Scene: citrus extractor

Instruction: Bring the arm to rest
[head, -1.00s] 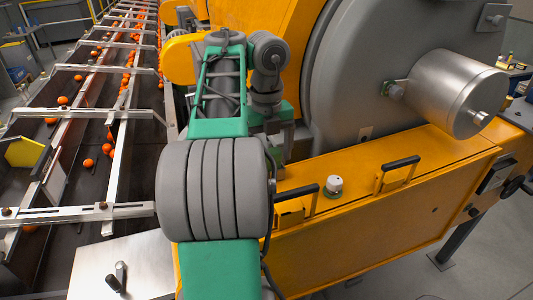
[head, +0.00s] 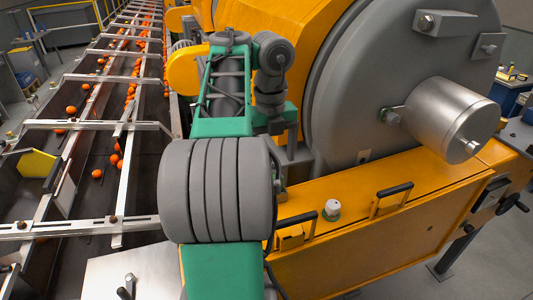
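My green and grey arm fills the middle of the head view, folded up in front of the orange machine (head: 400,240). Its thick grey ribbed joint is closest to the camera, and its slimmer grey wrist links stand upright behind. The end of the arm is hidden behind my own links, so I cannot see my gripper's fingers or whether they hold anything.
Black handles (head: 297,219) and (head: 394,190) stand up from the ledge. A large grey drum face (head: 390,70) with a steel cylinder (head: 440,118) rises behind. On the left runs a conveyor with metal crossbars (head: 75,227) and several oranges (head: 115,160). Clear floor shows at lower right.

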